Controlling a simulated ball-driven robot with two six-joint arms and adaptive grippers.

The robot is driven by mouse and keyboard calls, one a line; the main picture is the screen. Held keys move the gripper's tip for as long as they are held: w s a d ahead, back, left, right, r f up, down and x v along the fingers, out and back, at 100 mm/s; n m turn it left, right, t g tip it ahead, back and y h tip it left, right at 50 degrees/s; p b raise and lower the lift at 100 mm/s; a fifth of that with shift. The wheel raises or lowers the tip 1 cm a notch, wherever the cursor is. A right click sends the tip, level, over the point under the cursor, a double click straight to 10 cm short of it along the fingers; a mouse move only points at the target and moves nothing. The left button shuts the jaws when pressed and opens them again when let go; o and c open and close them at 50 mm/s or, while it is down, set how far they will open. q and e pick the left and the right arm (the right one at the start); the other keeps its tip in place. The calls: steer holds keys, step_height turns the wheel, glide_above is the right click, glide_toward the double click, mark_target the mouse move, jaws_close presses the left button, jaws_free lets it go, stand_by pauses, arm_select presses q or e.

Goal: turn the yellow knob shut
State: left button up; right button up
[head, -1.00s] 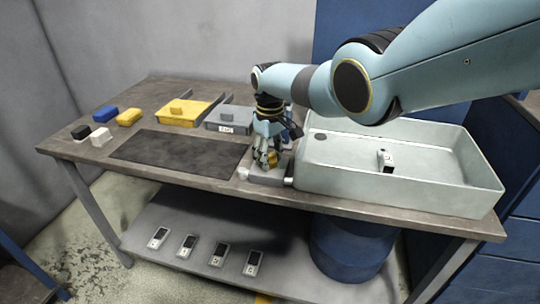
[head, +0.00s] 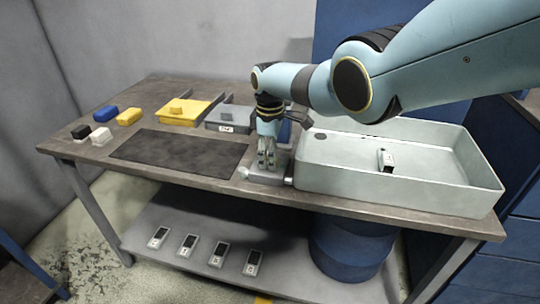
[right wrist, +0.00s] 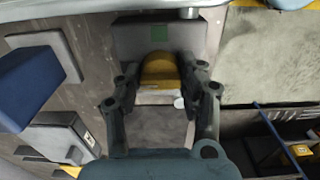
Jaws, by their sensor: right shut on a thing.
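The yellow knob (right wrist: 160,72) shows in the right wrist view between the two fingers of my right gripper (right wrist: 162,88). It sits on a grey block (right wrist: 133,38) that carries a green patch (right wrist: 187,36). In the head view my right gripper (head: 267,158) points down over the grey block (head: 268,178) at the table's front edge, left of the basin. The fingers are closed around the knob, and they hide it in the head view. My left gripper is in neither view.
A pale basin (head: 330,180) with a small device (head: 386,160) in it stands right of the block. A dark mat (head: 180,152) lies to the left. Yellow (head: 182,116) and grey (head: 228,114) bins stand behind. Several small devices lie on the lower shelf (head: 190,278).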

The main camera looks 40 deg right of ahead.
stand_by(0.4)
steer(key=o, duration=1.2)
steer(key=shift+w+r, duration=0.1)
steer(key=shift+r, duration=0.55)
step_height(320, 180, up, 11)
steer(key=shift+f, duration=0.2)
